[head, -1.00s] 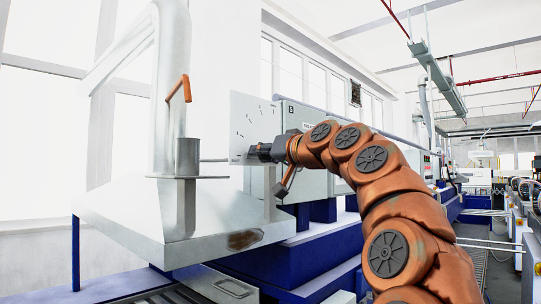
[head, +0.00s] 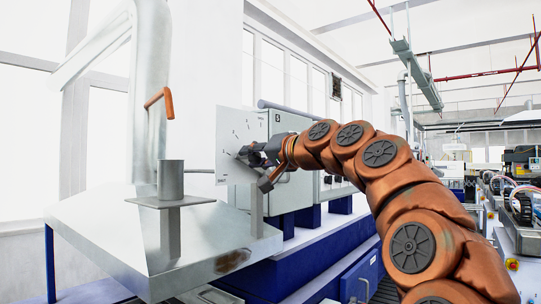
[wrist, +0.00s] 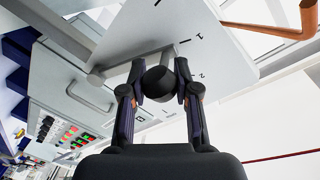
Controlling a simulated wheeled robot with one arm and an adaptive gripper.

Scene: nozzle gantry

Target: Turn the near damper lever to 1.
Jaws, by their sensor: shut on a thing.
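The dial plate (head: 229,122) is a pale panel with dark tick marks; in the wrist view it (wrist: 225,45) shows the numerals 1 and 2. A lever with a grey bar (wrist: 128,69) and a dark round knob (wrist: 160,84) is mounted on it. My gripper (head: 245,154) is at the plate's lower middle. In the wrist view my gripper (wrist: 160,80) is shut on the knob, one finger each side. The bar appears to point near the tick beside 1; the fingers and knob partly hide its end.
An orange crank handle (head: 159,98) is on the metal duct (head: 150,60) left of the plate. A metal hood (head: 190,245) with an upright cylinder (head: 170,180) stands in front. Grey cabinets (head: 285,125) are behind the gripper. The aisle at the right holds machinery.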

